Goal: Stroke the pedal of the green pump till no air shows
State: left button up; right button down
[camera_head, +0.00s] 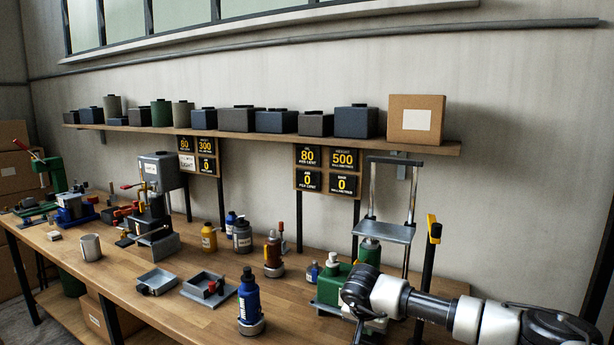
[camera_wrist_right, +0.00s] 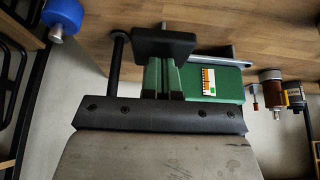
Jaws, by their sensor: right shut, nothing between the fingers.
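The green pump (camera_head: 328,288) stands on the bench at the front right, beneath a stand with a grey platform (camera_head: 385,231). My right gripper (camera_head: 356,292) is shut and empty at the pump's right side and partly covers it. I cannot tell whether it touches the pedal. The right wrist view shows the green pump body (camera_wrist_right: 228,84) with a small scale marked in orange and white. A black block (camera_wrist_right: 165,42) lies in front of it; I cannot tell if this is the pedal. My left gripper is out of view.
A board (camera_head: 327,171) behind the pump shows readings of 80, 500 and two of 0. A blue bottle (camera_head: 250,301) and a brown bottle (camera_head: 273,252) stand left of the pump. Shallow grey trays (camera_head: 157,282) lie further left. A yellow-topped post (camera_head: 434,230) rises at the right.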

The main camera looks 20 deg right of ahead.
dwell(0.6)
jog(key=shift+r, duration=0.1)
notch_tip(320, 180, up, 6)
jog(key=p, duration=0.3)
jog(key=shift+p, duration=0.35)
jog(key=shift+w, duration=0.1)
